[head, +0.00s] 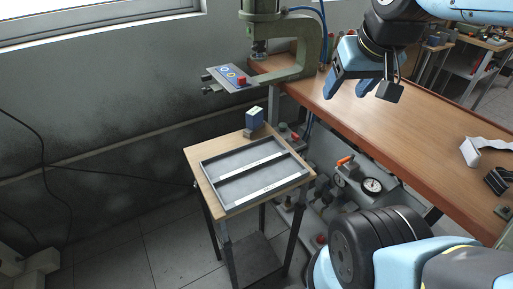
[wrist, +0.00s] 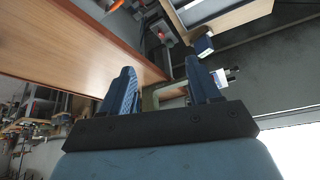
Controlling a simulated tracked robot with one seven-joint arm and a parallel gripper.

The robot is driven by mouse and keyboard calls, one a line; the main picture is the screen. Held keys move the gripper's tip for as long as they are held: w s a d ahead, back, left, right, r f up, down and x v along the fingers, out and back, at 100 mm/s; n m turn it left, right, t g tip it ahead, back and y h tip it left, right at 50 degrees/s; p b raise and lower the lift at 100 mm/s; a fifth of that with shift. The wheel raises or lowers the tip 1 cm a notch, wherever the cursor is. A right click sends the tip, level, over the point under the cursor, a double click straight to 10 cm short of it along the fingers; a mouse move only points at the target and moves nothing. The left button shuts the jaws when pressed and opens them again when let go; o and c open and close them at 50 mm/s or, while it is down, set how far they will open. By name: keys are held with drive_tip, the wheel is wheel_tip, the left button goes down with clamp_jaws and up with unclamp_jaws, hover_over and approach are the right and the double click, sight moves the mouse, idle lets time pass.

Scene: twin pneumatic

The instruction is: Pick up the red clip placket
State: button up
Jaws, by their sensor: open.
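My gripper (head: 347,90) is open and empty, above the left part of the long wooden bench in the head view. Its two blue fingers also show apart in the wrist view (wrist: 161,70), with nothing between them. I cannot make out a red clip placket for sure in either view. A white folded strip (head: 480,150) and a dark striped piece (head: 497,180) lie at the right end of the bench, well away from my gripper. Their details are too small to tell.
The wooden bench (head: 400,125) is mostly clear. A small table (head: 195,160) holds a grey two-part tray (head: 228,206) and a blue box (head: 255,118). A gauge (head: 372,186) sits below the bench.

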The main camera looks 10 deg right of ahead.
drive_tip(key=n+g+y, duration=0.2)
drive_tip(key=n, duration=0.3)
hover_over(242, 78)
drive_tip(key=s+d, duration=0.2)
drive_tip(key=s, duration=0.3)
wheel_tip(242, 78, down, 3)
drive_tip(key=x, duration=0.9)
drive_tip(key=w+x, duration=0.1)
drive_tip(key=x, duration=0.3)
drive_tip(key=shift+w+d, duration=0.1)
drive_tip(key=shift+w, duration=0.1)
drive_tip(key=shift+c, duration=0.3)
drive_tip(key=c, duration=1.1)
